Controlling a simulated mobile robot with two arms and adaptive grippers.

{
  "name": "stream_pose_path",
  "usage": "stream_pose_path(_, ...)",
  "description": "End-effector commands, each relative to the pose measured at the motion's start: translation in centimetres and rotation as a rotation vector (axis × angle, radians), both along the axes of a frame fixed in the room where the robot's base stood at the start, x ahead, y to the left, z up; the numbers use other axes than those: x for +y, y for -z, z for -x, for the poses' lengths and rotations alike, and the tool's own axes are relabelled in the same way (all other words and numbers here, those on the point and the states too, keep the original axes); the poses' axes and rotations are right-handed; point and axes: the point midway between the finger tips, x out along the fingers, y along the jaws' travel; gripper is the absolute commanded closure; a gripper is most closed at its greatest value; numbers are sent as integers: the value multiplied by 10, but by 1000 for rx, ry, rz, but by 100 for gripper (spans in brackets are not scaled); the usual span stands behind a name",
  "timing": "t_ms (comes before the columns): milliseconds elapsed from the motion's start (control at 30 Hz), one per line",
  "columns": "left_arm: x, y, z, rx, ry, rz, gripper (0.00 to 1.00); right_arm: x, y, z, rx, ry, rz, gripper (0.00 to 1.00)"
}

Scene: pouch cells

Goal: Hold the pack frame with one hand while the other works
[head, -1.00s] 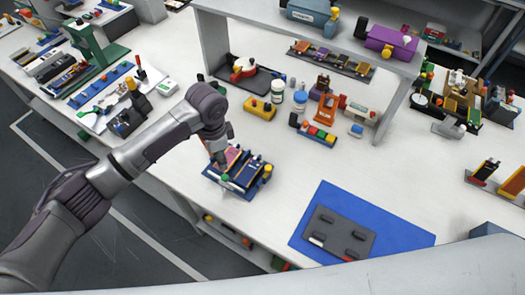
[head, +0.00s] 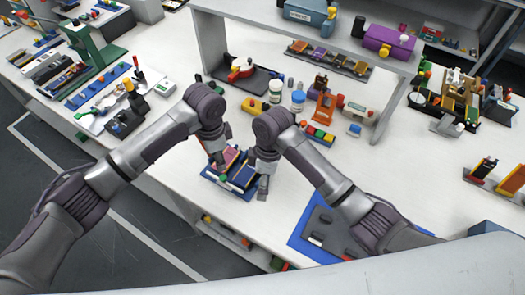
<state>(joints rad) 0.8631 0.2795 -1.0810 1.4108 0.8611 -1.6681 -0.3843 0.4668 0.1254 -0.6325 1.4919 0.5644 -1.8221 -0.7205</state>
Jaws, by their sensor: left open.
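A small blue holder (head: 219,183) with flat cells in it sits near the front edge of the white table in the head view. Which thing is the pack frame, this holder or the dark grey plate, I cannot tell for sure. My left gripper (head: 221,163) is open and points down at the holder's left end. My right gripper (head: 263,190) points down at the holder's right end. Its fingers are too small to read, and contact is unclear. The grey plate (head: 321,222) lies on a blue mat (head: 299,237), partly hidden by my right arm.
A raised shelf (head: 330,42) spans the back. A green press (head: 88,45) stands far left. The table between the holder and the left tools is clear.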

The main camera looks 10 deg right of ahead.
Motion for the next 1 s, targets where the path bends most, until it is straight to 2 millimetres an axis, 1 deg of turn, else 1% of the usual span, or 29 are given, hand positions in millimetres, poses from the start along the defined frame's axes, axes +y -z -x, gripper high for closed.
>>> stream_pose_path(33,0,0,0,0,0,0,58,0,-12,-18,-24,107,40,0)
stream_pose_path(133,0,0,0,0,0,0,58,-4,-29,-42,-59,292,104,0)
stream_pose_path(200,0,0,0,0,0,0,58,-6,-38,-53,-77,384,132,0)
stream_pose_path(267,0,0,0,0,0,0,58,-8,-43,-59,-86,439,149,0)
stream_pose_path(367,0,0,0,0,0,0,58,-8,-44,-63,-94,484,161,0)
stream_pose_path(467,0,0,0,0,0,0,58,-9,-35,-63,-94,494,165,0)
stream_pose_path(567,0,0,0,0,0,0,58,-9,-20,-62,-93,492,166,0)
stream_pose_path(900,0,0,0,0,0,0,58,-9,48,-62,-92,489,166,0)
stream_pose_path(1000,0,0,0,0,0,0,58,-9,64,-62,-93,488,165,0)
